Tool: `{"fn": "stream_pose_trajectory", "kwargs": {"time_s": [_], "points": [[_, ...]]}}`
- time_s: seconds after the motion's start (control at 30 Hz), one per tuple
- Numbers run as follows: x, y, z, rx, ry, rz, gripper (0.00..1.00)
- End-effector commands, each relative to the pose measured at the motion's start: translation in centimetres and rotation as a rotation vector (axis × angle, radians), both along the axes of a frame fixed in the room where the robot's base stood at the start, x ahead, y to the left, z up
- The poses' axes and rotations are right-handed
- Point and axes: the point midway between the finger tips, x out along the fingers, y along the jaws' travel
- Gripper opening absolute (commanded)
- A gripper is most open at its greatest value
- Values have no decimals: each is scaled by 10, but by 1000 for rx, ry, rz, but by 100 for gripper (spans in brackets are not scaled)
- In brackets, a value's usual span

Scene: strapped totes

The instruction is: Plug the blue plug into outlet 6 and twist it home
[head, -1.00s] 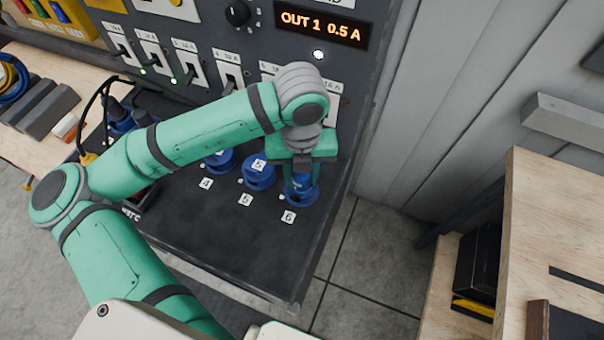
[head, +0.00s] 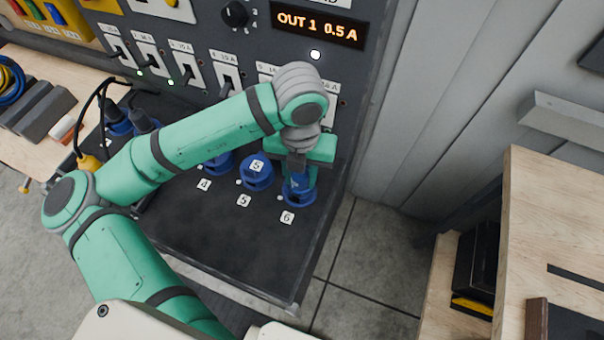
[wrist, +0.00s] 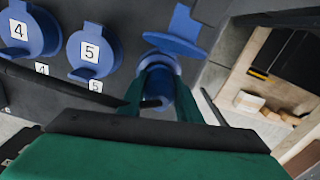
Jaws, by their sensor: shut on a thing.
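Outlet 6 (head: 297,200) is a blue round socket at the right end of the outlet row, beside its "6" label. Its blue lid stands open in the wrist view (wrist: 184,32). My gripper (head: 301,174) points down over this outlet, its fingers (wrist: 159,98) shut around the blue plug (wrist: 160,86). The plug is at the mouth of outlet 6, in line with it. The fingers hide most of the plug, so I cannot tell how deep it sits or how far it is turned.
Outlet 5 (head: 256,172), lid closed, is close on the left, with outlet 4 (head: 217,162) beyond it. The upright panel with breaker switches and an "OUT 1 0.5 A" display (head: 318,25) stands behind. A wooden bench (head: 555,215) is at right.

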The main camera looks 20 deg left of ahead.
Motion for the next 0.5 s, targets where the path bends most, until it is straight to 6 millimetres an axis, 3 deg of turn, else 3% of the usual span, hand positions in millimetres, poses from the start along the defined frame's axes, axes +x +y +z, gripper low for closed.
{"fn": "stream_pose_trajectory", "kwargs": {"time_s": [0.5], "points": [[1, -3, 0, -1, -1, -52, 0]]}}
